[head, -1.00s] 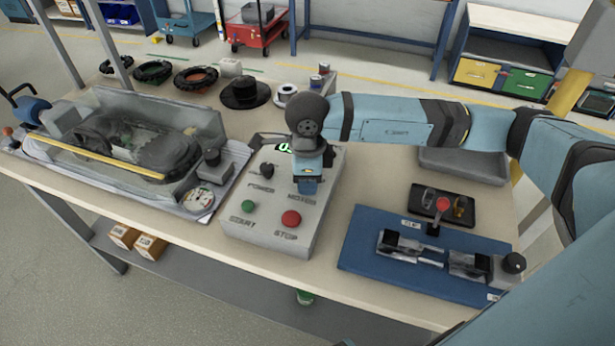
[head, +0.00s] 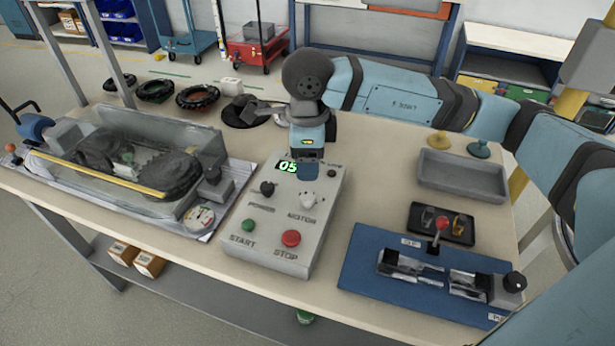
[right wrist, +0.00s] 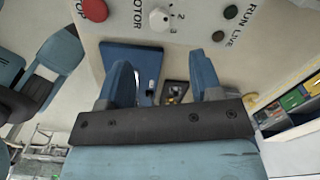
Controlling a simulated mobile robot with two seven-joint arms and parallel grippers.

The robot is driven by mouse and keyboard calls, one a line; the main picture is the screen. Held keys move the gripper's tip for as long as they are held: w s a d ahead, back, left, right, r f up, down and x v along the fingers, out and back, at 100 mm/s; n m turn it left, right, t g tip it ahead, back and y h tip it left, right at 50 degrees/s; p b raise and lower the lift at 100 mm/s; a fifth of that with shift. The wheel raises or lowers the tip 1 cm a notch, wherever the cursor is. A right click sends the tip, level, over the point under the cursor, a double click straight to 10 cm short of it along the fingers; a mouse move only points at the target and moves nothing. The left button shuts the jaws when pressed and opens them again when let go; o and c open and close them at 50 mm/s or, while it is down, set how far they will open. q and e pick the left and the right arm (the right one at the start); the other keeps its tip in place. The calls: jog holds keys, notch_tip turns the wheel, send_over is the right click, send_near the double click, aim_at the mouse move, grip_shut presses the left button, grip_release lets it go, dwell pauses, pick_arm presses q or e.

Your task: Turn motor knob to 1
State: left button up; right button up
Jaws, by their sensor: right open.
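The motor knob (head: 308,200) is a small white knob above the MOTOR label on the grey control box (head: 262,258). In the right wrist view the motor knob (right wrist: 160,18) shows at the top, with scale marks, including 2 and 3, beside it. I cannot tell which mark it points to. My right gripper (head: 307,170) is above the box, behind the knob and apart from it. In the right wrist view this gripper (right wrist: 163,78) has its blue fingers spread, with nothing between them. My left gripper is not in view.
The box also has a black power knob (head: 267,188), a green start button (head: 247,223), a red stop button (head: 291,238) and a partly hidden display (head: 287,166). A clear-covered machine (head: 140,165) stands left. A blue mat (head: 365,275) with a fixture lies right.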

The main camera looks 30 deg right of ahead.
notch_tip(320, 180, up, 3)
jog(key=shift+f, duration=0.1)
dwell(0.5)
